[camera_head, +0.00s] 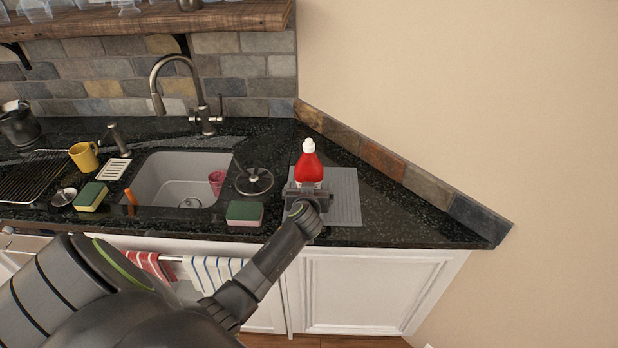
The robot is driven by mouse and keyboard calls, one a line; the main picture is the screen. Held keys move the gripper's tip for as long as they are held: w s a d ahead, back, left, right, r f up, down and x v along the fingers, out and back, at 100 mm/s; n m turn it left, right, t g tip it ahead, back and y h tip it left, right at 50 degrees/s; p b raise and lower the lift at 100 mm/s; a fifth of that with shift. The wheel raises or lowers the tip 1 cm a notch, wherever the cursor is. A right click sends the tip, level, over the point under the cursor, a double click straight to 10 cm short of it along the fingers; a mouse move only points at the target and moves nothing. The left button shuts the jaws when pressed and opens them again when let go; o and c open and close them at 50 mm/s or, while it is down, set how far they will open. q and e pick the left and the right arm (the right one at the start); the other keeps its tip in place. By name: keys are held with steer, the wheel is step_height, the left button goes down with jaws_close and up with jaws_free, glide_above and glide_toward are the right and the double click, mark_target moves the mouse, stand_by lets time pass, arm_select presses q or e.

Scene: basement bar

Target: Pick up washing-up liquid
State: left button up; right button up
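The washing-up liquid is a red bottle with a white cap (309,166), upright at the grey ridged mat right of the sink. My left gripper (308,188) is right in front of the bottle's lower part and covers its base. The fingers are hard to make out, so I cannot tell whether they are closed on the bottle or only around it. Whether the bottle touches the mat is also hidden. My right gripper is not in view.
The grey mat (346,205) lies on the dark counter, with bare counter to its right (405,215). Left of it are a sponge (244,213), a round dark wire stand (254,181) and the sink (165,175) with a reddish cup (217,182). A tiled ledge (384,160) runs along the wall behind.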

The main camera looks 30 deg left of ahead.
arm_select(q)
steer(key=shift+w+a+f, duration=0.25)
steer(key=shift+w+a, duration=0.05)
steer(key=shift+w, duration=0.2)
steer(key=c, duration=1.4)
steer(key=shift+r, duration=0.1)
steer(key=shift+c, duration=0.4)
